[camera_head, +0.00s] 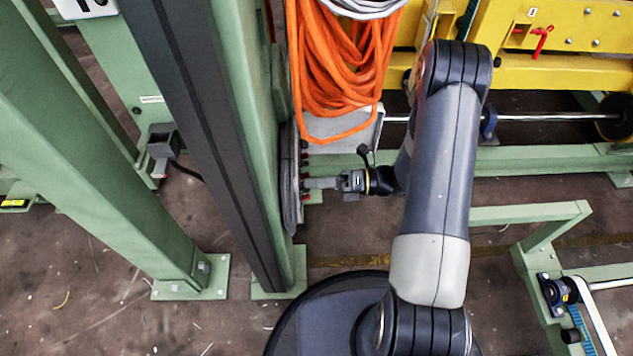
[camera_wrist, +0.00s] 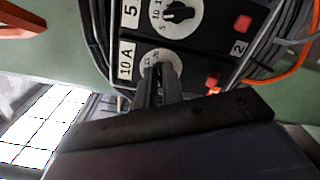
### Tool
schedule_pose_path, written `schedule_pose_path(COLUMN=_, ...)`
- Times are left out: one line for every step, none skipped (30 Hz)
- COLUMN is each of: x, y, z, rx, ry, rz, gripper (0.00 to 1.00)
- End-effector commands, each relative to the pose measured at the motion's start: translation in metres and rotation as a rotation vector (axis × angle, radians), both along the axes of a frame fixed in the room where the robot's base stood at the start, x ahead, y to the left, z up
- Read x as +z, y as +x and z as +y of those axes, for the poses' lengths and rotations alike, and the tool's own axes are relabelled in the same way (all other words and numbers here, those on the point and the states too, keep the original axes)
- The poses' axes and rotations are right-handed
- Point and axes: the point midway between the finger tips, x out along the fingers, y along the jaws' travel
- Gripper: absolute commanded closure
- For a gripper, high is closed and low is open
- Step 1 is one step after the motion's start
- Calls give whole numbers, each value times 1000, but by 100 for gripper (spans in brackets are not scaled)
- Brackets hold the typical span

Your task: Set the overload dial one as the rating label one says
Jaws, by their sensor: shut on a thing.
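A black overload panel (camera_wrist: 205,60) on the green post carries two white dials in the wrist view. The lower dial (camera_wrist: 148,60) stands beside a rating label reading 10 A (camera_wrist: 126,62). My gripper (camera_wrist: 160,72) is shut on this dial's knob; the fingers hide the knob and most of the scale. The upper dial (camera_wrist: 165,28) has a black pointer knob, and its label (camera_wrist: 130,14) shows a 5, cut off at the edge. A 2 is printed between the red buttons; which dial it belongs to is unclear. In the head view my gripper (camera_head: 308,184) reaches left to the post.
Red buttons (camera_wrist: 243,23) and (camera_wrist: 212,80) sit on the panel right of the dials. Grey cables loop around the panel. A coil of orange cable (camera_head: 340,70) hangs above my gripper in the head view. Green posts (camera_head: 130,190) stand left; yellow machinery (camera_head: 560,45) is at upper right.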

Motion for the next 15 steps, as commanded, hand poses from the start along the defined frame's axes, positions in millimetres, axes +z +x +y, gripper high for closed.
schedule_pose_path(x=0, y=0, z=0, rx=-1, ry=-1, rz=0, gripper=100)
schedule_pose_path(x=0, y=0, z=0, rx=-1, ry=-1, rz=-1, gripper=100)
schedule_pose_path(x=0, y=0, z=0, rx=-1, ry=-1, rz=-3, gripper=100)
schedule_pose_path(x=0, y=0, z=0, rx=-1, ry=-1, rz=-5, gripper=100)
schedule_pose_path(x=0, y=0, z=0, rx=-1, ry=-1, rz=-8, gripper=100)
schedule_pose_path(x=0, y=0, z=0, rx=-1, ry=-1, rz=-15, gripper=100)
schedule_pose_path(x=0, y=0, z=0, rx=-1, ry=-2, rz=-22, gripper=100)
schedule_pose_path(x=0, y=0, z=0, rx=-1, ry=-2, rz=-29, gripper=100)
schedule_pose_path(x=0, y=0, z=0, rx=-1, ry=-2, rz=-42, gripper=100)
schedule_pose_path(x=0, y=0, z=0, rx=-1, ry=-3, rz=-55, gripper=100)
schedule_pose_path(x=0, y=0, z=0, rx=-1, ry=-3, rz=-67, gripper=100)
schedule_pose_path(x=0, y=0, z=0, rx=-1, ry=-4, rz=-89, gripper=100)
schedule_pose_path(x=0, y=0, z=0, rx=-1, ry=-4, rz=-106, gripper=100)
schedule_pose_path(x=0, y=0, z=0, rx=-1, ry=-5, rz=-126, gripper=100)
schedule_pose_path(x=0, y=0, z=0, rx=-1, ry=-6, rz=-154, gripper=100)
